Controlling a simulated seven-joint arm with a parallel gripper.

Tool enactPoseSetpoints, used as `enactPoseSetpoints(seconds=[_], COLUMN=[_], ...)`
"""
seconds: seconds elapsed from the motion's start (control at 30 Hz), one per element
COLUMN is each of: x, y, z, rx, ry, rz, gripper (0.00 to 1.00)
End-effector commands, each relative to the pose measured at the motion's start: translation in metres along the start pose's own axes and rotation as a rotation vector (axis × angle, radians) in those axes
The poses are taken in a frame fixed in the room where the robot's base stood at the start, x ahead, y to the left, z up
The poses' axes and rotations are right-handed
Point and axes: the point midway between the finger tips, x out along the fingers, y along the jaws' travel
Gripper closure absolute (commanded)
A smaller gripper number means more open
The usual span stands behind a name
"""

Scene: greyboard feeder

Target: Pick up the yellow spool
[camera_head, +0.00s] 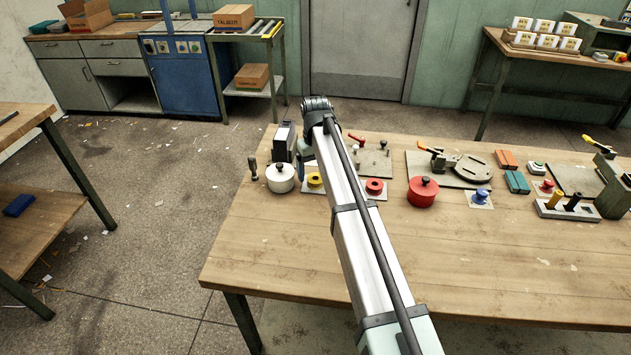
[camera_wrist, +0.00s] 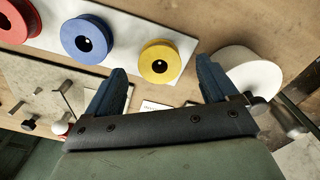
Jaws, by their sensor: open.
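The yellow spool (camera_wrist: 160,51) lies flat at one end of a white plate (camera_wrist: 128,32), with its dark central hole facing up. In the wrist view it appears between and just beyond my gripper's (camera_wrist: 160,82) two blue fingers, which are open with nothing between them. The fingers look apart from the spool; their exact height above it is hard to tell. In the head view the yellow spool (camera_head: 316,186) sits just left of my arm, which covers part of the plate. A blue spool (camera_wrist: 88,24) and a red spool (camera_wrist: 25,18) share the plate.
A white lidded pot (camera_head: 281,183) stands close to the yellow spool, beside the right finger in the wrist view. A dark upright device (camera_head: 284,142) stands behind it. A red pot (camera_head: 421,194) and fixtures are farther right. The front of the table (camera_head: 290,247) is clear.

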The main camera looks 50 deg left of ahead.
Motion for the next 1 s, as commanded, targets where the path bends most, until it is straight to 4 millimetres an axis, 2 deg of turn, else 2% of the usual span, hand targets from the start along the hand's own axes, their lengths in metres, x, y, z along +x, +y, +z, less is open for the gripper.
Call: enactPoseSetpoints(seconds=[0.1,0.2,0.47,1.0], x=[0.017,0.026,0.028,0.028], y=[0.001,0.001,0.001,0.001], z=[-0.001,-0.001,-0.001,-0.001], rx=[0.0,0.0,0.0,0.0], ry=[-0.001,-0.001,0.001,0.001], rz=[0.0,0.0,0.0,0.0], gripper=[0.14,0.14,0.15,0.66])
